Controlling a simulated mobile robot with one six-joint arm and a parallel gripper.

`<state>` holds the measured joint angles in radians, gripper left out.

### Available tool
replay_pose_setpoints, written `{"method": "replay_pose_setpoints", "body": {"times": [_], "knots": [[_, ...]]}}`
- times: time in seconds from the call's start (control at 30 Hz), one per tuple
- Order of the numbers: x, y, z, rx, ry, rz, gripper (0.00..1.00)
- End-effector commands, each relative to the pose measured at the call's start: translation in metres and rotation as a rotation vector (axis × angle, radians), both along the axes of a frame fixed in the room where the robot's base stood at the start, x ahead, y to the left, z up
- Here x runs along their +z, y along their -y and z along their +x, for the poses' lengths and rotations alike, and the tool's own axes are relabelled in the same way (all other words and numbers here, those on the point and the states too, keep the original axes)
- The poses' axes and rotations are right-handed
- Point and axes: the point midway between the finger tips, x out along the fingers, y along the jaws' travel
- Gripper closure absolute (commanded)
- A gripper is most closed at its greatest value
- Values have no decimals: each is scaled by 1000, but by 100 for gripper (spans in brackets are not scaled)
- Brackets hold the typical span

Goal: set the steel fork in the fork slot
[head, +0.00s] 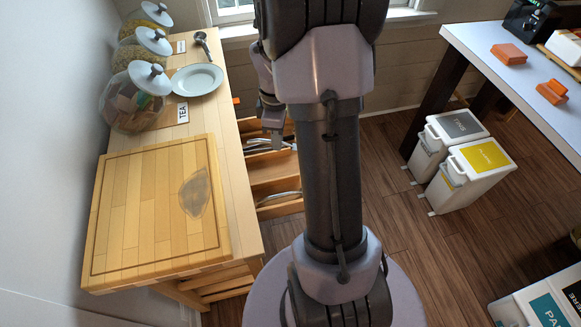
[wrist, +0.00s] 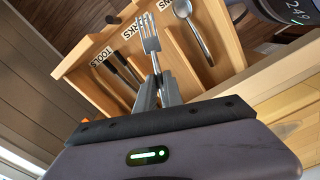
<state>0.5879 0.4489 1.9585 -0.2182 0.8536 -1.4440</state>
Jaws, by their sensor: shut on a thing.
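The steel fork (wrist: 150,38) is between the fingertips of my gripper (wrist: 160,82), tines pointing away from the gripper. In the wrist view it overlaps the middle compartment, the fork slot (wrist: 177,62), whose label (wrist: 132,29) is partly covered and ends in "RKS". I cannot tell how high above the slot floor the fork is. In the head view my gripper (head: 272,128) is over the open wooden drawer (head: 272,187) beside the counter; the fork cannot be made out clearly there.
A spoon (wrist: 190,22) lies in the slot on the other side. The counter (head: 222,115) carries a cutting board (head: 125,215), a plate (head: 196,80) and glass jars (head: 128,100). Bins (head: 478,165) stand on the floor at right.

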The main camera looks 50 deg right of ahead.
Motion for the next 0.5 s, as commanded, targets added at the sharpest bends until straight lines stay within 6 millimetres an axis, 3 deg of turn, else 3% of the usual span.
{"method": "replay_pose_setpoints", "body": {"times": [0.03, 0.1, 0.33, 0.5], "knots": [[-25, 0, -1, -1, -3, 2, 100], [-44, 0, -1, -1, -2, 2, 100], [-73, 1, -1, -1, -1, 1, 100], [-108, 0, -1, 0, -1, 1, 100]]}}
